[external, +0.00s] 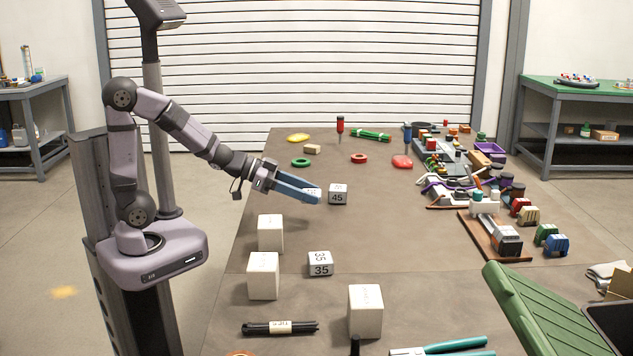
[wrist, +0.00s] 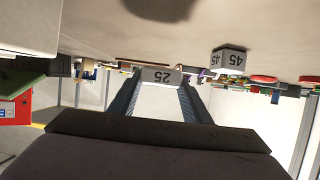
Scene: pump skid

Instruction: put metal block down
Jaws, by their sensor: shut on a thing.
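My gripper (external: 312,197) reaches out over the brown table from the left, its blue fingers shut on a small grey metal block (external: 311,192). In the wrist view the metal block (wrist: 162,77) shows the number 25 and sits between the two fingertips (wrist: 160,84). The fingers partly hide it in the external view. It looks held close above the tabletop; the exact gap cannot be told. A second metal block, marked 45 (external: 338,195), stands on the table just right of the fingertips; it also shows in the wrist view (wrist: 229,61). A third block, marked 35 (external: 320,264), stands nearer the camera.
White blocks stand at the near left (external: 270,235), (external: 263,278) and near middle (external: 365,313). A red-handled screwdriver (external: 340,126) and rings are behind. Pump parts (external: 495,235) crowd the right side. The table's middle is clear.

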